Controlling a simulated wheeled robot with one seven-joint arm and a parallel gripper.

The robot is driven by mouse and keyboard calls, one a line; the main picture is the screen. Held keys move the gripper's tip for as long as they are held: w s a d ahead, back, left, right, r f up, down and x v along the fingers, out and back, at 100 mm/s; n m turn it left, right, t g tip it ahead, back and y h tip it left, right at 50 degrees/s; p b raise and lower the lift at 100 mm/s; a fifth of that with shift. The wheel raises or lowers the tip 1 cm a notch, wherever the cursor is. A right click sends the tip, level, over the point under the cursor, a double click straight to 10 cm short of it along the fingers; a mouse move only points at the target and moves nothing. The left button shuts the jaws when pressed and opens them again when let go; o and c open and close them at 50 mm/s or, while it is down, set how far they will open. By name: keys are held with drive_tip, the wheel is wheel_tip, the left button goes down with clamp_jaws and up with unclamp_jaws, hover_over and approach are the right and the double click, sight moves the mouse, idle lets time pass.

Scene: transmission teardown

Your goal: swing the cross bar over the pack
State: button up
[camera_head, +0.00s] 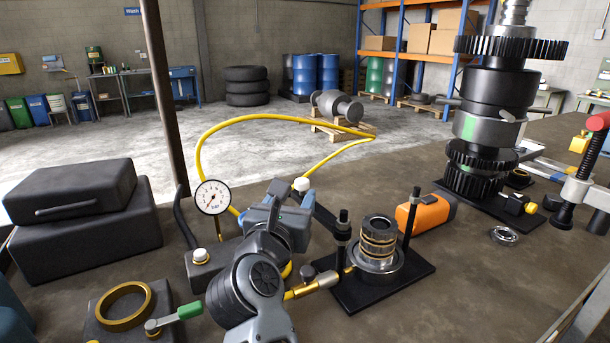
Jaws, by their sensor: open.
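The pack (378,240) is an upright cylinder with gold and dark bands, standing on a black base plate (405,287) between two black posts. The cross bar (326,219) is a short black bar by the left post (342,230). It points away to the back left, off to the side of the pack, and no bar lies across the pack's top. A white knob (301,185) shows near its far end. My gripper (284,198) is open, left of the pack and close beside the knob. My wrist hides part of it, so I cannot tell whether it touches.
A pressure gauge (212,197) stands left of my gripper, with a yellow hose (255,117) looping behind. An orange object (425,213) lies right of the right post (411,218). A tall gear stack (490,110) stands further right. Black cases (85,245) fill the left.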

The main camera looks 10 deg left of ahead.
sight(300, 185)
drive_tip(key=w, duration=0.5)
drive_tip(key=w+d, duration=0.1)
drive_tip(key=w, duration=0.1)
drive_tip(key=shift+w+p, duration=0.15)
drive_tip(key=shift+p, duration=0.2)
drive_tip(key=shift+c, duration=0.4)
clamp_jaws()
